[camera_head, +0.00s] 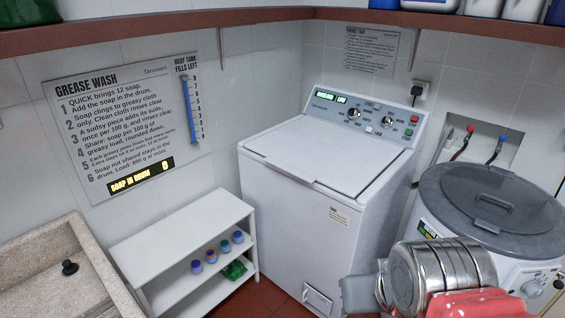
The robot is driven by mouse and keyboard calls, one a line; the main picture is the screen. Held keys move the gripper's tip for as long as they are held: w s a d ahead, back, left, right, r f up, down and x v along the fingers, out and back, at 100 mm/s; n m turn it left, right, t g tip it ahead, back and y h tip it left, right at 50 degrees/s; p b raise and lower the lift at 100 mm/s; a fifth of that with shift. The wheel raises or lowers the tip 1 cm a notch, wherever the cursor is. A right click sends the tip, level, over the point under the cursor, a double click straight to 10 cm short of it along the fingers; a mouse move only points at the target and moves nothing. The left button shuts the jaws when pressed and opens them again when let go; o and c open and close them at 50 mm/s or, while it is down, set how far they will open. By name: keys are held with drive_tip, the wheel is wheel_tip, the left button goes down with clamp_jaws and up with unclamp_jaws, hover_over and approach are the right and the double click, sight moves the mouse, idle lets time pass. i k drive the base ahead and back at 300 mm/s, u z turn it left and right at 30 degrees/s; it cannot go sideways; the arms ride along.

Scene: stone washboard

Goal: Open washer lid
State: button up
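A white top-loading washer (310,215) stands against the back corner. Its flat white lid (325,152) lies shut, level with the top, in front of the control panel (368,115). The panel has a lit green display, dials and several buttons. My gripper (360,294) shows at the lower right as a grey end on my silver and red arm, in front of the washer's lower right side. It is well below the lid in the picture. Its fingers are not clear, and I see nothing held in it.
A round machine (470,245) with a shut grey lid (492,210) stands at the right, partly behind my arm. A white shelf (180,237) with several small jars and a green item stands left of the washer. A stone basin (95,270) is at lower left. A brown shelf (250,16) runs above.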

sight(345, 161)
drive_tip(key=i, duration=1.05)
drive_tip(key=u, duration=2.9)
